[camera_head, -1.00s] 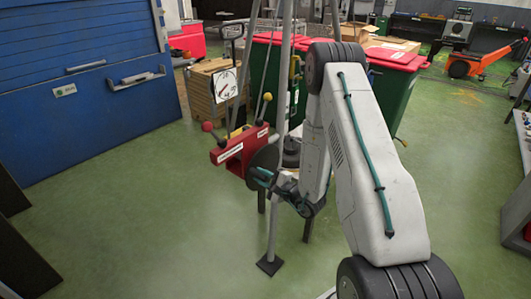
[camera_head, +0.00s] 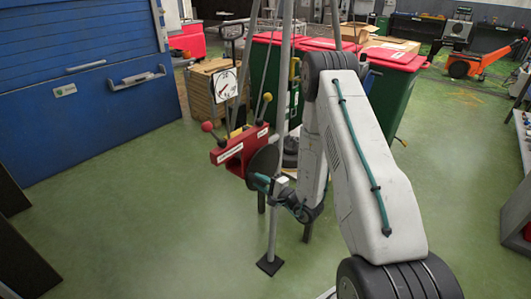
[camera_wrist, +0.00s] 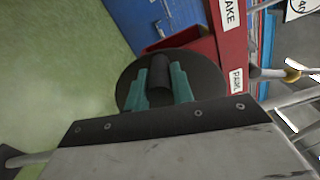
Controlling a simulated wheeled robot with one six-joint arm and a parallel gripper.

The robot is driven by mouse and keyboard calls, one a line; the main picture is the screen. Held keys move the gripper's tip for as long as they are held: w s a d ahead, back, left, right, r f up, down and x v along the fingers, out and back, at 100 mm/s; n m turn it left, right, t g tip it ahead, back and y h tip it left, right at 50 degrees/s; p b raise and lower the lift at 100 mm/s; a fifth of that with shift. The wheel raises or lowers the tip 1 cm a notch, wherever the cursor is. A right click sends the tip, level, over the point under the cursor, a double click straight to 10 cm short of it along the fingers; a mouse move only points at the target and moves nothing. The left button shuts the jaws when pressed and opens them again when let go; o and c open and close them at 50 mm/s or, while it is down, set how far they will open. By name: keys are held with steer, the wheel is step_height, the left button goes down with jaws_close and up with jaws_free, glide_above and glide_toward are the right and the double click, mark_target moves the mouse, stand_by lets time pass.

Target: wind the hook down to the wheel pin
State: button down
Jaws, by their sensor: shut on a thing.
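A red winch box (camera_head: 240,150) with white labels sits on a grey tripod leg (camera_head: 279,120). A dark round disc (camera_head: 263,160) is on its near side. In the wrist view the disc (camera_wrist: 128,88) carries a dark cylindrical knob (camera_wrist: 160,76). My gripper (camera_head: 261,183) is shut on this knob, with one teal finger on each side in the wrist view (camera_wrist: 159,88). A small yellow part (camera_head: 294,69), possibly the hook, hangs among the tripod legs. A black wheel-like thing (camera_head: 290,152) is partly hidden behind the leg and my arm; I cannot make out a pin.
Two levers with a red knob (camera_head: 207,126) and a yellow knob (camera_head: 267,97) rise from the winch box. A dial (camera_head: 225,85) stands behind. Green bins with red lids (camera_head: 397,57) are at the back. Green floor (camera_head: 140,220) is clear at front left.

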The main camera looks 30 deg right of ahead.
steer(key=shift+s+a+f+n, duration=0.15)
steer(key=shift+f+n, duration=0.4)
steer(key=shift+n, duration=0.05)
steer(key=shift+f+n, duration=0.55)
steer(key=shift+n, duration=0.05)
steer(key=shift+f+n, duration=0.4)
steer(key=shift+n, duration=0.2)
steer(key=shift+f+n, duration=0.65)
steer(key=shift+n, duration=0.25)
steer(key=shift+d+f+n, duration=0.2)
steer(key=shift+f+n, duration=0.05)
steer(key=shift+n, duration=0.05)
steer(key=shift+w+d+f+n, duration=0.1)
steer(key=shift+d+f+n, duration=0.1)
steer(key=shift+f+n, duration=0.3)
steer(key=shift+w+d+f+n, duration=0.15)
steer(key=shift+f+n, duration=0.15)
steer(key=shift+n, duration=0.4)
